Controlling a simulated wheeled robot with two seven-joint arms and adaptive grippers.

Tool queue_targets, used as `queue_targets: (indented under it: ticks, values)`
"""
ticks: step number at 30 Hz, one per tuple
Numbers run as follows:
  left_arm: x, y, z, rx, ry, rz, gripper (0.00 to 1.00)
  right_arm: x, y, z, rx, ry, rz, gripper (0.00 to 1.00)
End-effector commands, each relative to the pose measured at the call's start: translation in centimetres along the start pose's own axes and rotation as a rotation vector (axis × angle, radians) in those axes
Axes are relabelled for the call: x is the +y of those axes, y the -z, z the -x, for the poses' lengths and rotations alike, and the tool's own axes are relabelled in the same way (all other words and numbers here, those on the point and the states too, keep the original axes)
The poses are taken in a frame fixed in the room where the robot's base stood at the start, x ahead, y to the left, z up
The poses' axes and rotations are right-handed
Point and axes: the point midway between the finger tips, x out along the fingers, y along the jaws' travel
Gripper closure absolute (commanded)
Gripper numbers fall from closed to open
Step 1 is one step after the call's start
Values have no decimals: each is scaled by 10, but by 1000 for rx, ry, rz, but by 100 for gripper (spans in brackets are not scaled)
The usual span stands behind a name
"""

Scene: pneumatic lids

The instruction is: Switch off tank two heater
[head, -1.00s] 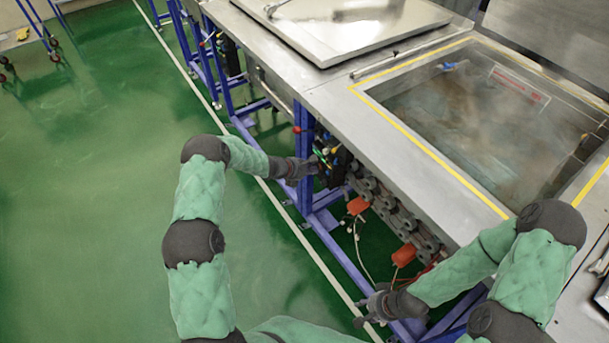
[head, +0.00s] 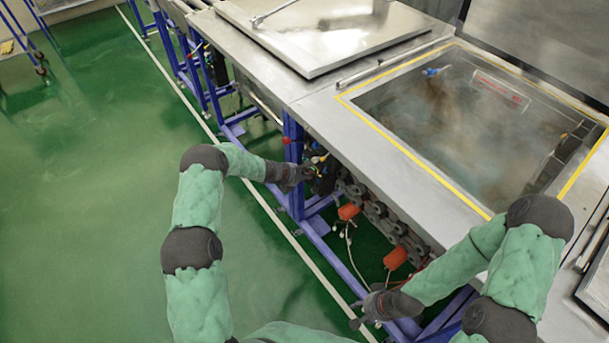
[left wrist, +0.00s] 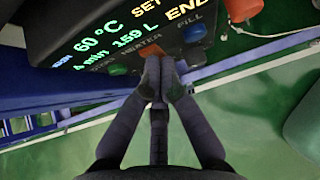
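The black tank control panel (left wrist: 100,30) fills the top of the left wrist view, with lit text including "60 °C" and "159 L". Labels HEATER and FILL sit over its buttons. A green button (left wrist: 118,70) is at left and a blue button (left wrist: 195,33) at right. My left gripper (left wrist: 161,65) has its fingertips together at the panel's lower edge, under HEATER, largely hiding the button there. I cannot tell whether they touch it. In the head view my left gripper (head: 300,175) is beside the dark panel (head: 323,175). My right gripper (head: 370,308) hangs lower right; its fingers are unclear.
The tank (head: 470,115) with yellow edging holds murky liquid. A closed metal lid (head: 325,30) lies behind it. Blue frame legs (head: 293,150), grey valves (head: 385,222) and orange floats (head: 348,211) are close to my arms.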

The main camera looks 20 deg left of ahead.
Motion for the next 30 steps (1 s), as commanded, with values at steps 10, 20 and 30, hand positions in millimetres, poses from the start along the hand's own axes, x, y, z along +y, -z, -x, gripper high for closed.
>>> queue_targets:
  ticks: [10,20,30]
  values:
    - [0,-7,6,-1,0,-2,100,-2,0,5,0,0,0,61]
    - [0,-12,11,-1,1,-1,100,-3,0,9,0,0,0,61]
    - [2,-9,15,-1,0,-1,100,-3,0,10,0,0,0,61]
